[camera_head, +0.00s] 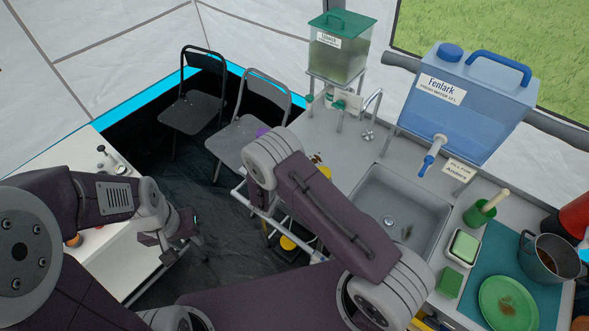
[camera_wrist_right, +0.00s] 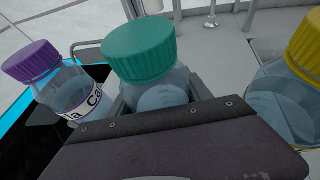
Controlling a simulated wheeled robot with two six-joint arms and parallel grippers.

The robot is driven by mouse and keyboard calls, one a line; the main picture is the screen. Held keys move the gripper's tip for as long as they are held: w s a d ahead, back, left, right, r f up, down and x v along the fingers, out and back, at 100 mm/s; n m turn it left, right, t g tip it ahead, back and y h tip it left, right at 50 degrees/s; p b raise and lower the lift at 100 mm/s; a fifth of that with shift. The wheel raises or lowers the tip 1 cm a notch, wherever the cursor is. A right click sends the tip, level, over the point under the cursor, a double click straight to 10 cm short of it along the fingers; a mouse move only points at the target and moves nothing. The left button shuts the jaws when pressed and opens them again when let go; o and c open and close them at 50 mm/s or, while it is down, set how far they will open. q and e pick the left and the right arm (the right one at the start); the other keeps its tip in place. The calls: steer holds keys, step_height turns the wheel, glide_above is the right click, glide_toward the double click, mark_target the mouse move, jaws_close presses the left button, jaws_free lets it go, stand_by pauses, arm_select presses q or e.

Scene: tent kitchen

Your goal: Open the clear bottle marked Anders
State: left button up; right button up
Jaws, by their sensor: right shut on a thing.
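In the right wrist view, a clear bottle with a teal cap (camera_wrist_right: 142,50) stands in front of my right gripper (camera_wrist_right: 163,98). The jaws are shut around its body below the cap, and the cap is on. I see no name on it. In the head view, my right arm hides the right gripper. My left gripper (camera_head: 170,246) is beside the white table, away from the bottles; its jaw opening is unclear.
A card reading Anders (camera_head: 459,168) stands below the blue water tank (camera_head: 470,105). The metal sink (camera_head: 400,207) is empty but for a small dark item. Two chairs (camera_head: 195,108) stand behind.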

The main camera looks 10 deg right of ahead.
step_height(320, 180, up, 10)
steer(key=shift+r+b, duration=0.1)
steer(key=shift+b, duration=0.3)
steer(key=o, duration=0.7)
jaws_close()
